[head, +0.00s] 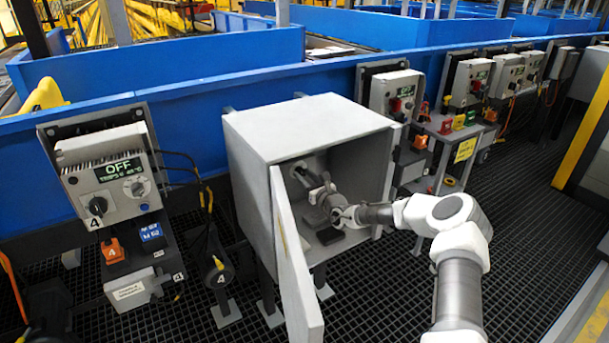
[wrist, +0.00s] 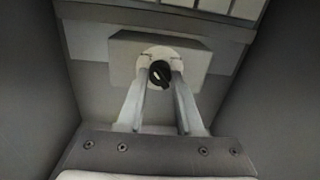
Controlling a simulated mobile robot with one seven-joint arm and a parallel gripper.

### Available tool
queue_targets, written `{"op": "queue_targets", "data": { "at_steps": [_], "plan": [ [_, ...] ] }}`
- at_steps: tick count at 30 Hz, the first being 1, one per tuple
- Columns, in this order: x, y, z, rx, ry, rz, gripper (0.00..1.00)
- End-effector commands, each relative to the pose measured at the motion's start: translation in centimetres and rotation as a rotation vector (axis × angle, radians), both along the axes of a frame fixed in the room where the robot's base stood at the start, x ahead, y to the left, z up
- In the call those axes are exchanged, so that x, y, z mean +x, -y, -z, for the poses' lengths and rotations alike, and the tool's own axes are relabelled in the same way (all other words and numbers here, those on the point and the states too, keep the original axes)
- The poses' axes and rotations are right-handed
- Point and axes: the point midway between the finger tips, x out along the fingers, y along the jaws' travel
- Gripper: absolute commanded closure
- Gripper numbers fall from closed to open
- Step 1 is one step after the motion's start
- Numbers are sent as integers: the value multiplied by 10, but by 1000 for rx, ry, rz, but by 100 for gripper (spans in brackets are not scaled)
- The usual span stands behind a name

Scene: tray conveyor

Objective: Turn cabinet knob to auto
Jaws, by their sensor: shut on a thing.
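The grey cabinet (head: 250,150) stands in the middle of the head view with its door (head: 292,265) swung open toward me. My arm reaches inside it. In the wrist view the cabinet knob (wrist: 159,74) is a black rotary knob on a round white base, on a light grey block (wrist: 198,62). My gripper (wrist: 160,82) has its two fingers on either side of the knob and is shut on it. The knob's pointer looks tilted; its position labels cannot be read. In the head view my gripper (head: 308,178) is inside the cabinet and hides the knob.
The open door stands close to the left of my arm. The cabinet walls enclose my gripper. A control box (head: 108,175) reading OFF with a 4 label is at the left. Several similar boxes line the blue conveyor (head: 200,95) at the right. Dark grating floor is free in front.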

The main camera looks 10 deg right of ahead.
Motion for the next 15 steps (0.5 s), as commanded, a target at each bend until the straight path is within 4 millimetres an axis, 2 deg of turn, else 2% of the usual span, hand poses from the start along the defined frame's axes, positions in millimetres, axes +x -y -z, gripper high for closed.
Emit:
{"op": "queue_targets", "data": {
  "at_steps": [15],
  "plan": [
    [0,0,-3,397,-165,-1,100]
  ]
}}
